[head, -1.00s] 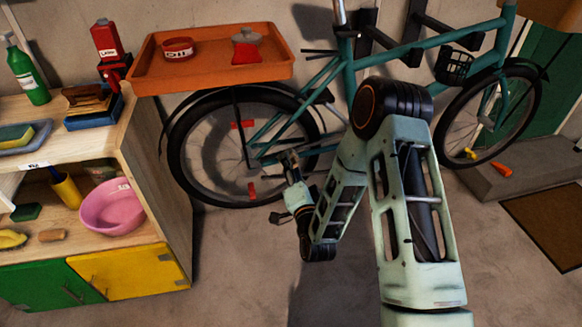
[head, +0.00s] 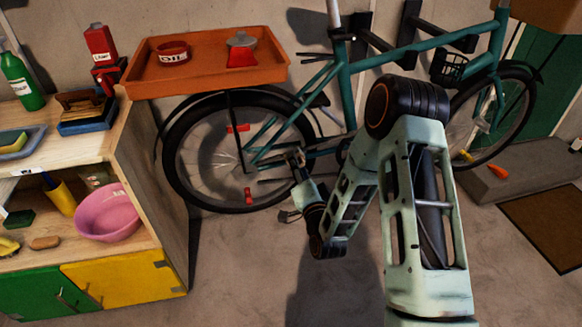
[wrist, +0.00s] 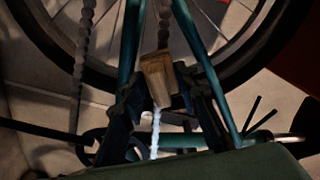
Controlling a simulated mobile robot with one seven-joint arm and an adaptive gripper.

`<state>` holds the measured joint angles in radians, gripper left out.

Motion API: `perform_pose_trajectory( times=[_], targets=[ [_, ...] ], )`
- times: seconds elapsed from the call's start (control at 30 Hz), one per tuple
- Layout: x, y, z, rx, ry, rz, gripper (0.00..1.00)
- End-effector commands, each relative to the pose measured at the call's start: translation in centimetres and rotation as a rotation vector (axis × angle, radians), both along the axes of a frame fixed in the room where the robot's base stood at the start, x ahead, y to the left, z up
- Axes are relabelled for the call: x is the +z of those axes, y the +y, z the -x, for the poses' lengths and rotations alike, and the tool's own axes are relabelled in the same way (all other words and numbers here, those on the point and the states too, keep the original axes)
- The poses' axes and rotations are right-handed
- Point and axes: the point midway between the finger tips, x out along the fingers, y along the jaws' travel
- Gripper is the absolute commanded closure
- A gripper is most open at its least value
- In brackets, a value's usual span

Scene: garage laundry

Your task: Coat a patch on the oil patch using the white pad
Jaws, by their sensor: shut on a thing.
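My gripper (head: 292,156) is low beside the teal bicycle (head: 345,85), near its rear wheel and chain. In the wrist view my gripper (wrist: 160,95) is shut on a small wooden block (wrist: 160,78), which I take to be the pad's back. No white pad face shows clearly. A pale strip (wrist: 156,132) runs below the block; I cannot tell whether it is chain or pad. The chain (wrist: 80,55) hangs in front of the wheel. Contact between block and bicycle cannot be told. No oil patch can be made out.
An orange tray (head: 135,84) above the rear wheel holds an OIL tin (head: 173,52) and a red-and-grey container (head: 241,50). A wooden shelf unit (head: 135,150) stands left, with a pink basin (head: 104,212). Open floor lies in front of the bicycle.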

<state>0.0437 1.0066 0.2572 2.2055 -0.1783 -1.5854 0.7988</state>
Motion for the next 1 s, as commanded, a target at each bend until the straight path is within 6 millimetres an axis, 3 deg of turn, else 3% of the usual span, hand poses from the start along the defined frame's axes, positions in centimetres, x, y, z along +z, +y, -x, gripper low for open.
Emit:
perform_pose_trajectory(
  times=[1.0],
  targets=[
    [1.4,-5.8,-2.1,-0.002,-0.003,0.0,0.91]
  ],
)
